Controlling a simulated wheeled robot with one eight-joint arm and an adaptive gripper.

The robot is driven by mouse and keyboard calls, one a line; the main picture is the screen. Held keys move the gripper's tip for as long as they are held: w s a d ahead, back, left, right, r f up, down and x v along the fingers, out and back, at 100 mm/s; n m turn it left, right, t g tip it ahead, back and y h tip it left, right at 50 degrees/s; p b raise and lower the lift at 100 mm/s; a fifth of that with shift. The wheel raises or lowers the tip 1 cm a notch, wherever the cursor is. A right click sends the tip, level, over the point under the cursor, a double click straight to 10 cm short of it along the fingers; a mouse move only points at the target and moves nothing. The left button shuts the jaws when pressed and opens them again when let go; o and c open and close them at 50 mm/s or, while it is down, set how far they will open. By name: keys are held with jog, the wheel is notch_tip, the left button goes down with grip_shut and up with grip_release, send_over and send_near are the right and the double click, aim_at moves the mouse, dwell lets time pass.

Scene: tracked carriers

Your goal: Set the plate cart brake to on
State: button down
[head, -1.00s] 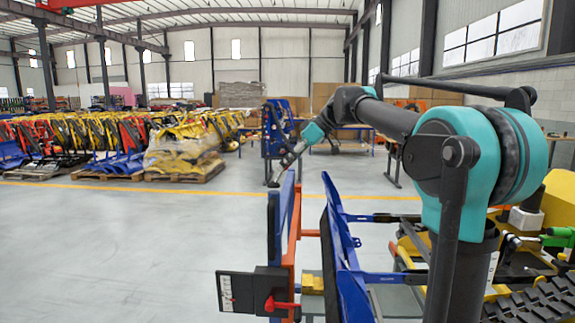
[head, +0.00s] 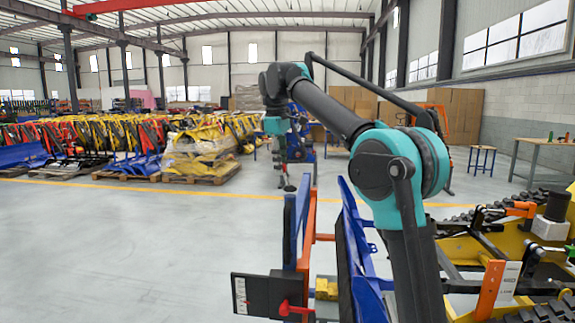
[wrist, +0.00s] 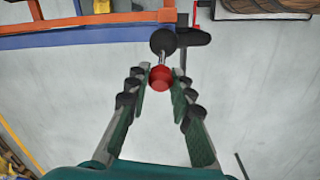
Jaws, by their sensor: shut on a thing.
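The cart has a blue panel (head: 289,232) and an orange frame (head: 307,230). At its near end is a black box (head: 262,295) with a white scale and a red lever (head: 292,308), pointing right. I cannot read the setting. My gripper (wrist: 160,76) is shut on a red knob (wrist: 161,78) with a short rod and a black round end (wrist: 163,40). In the head view, my gripper (head: 289,165) hangs above and beyond the box, its fingertips indistinct.
Yellow machinery with black tracks (head: 545,315) stands at the right. Blue and dark upright plates (head: 358,250) stand just right of the orange frame. The grey floor (head: 130,250) at the left is clear. Pallets of yellow parts (head: 200,150) stand farther back.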

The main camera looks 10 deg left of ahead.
jog(key=shift+a+f+h, duration=0.3)
jog(key=shift+a+h, duration=0.4)
jog(key=shift+h, duration=0.3)
jog(key=c, duration=1.3)
grip_release()
jog(key=shift+v, duration=3.7)
jog(key=shift+a, duration=0.1)
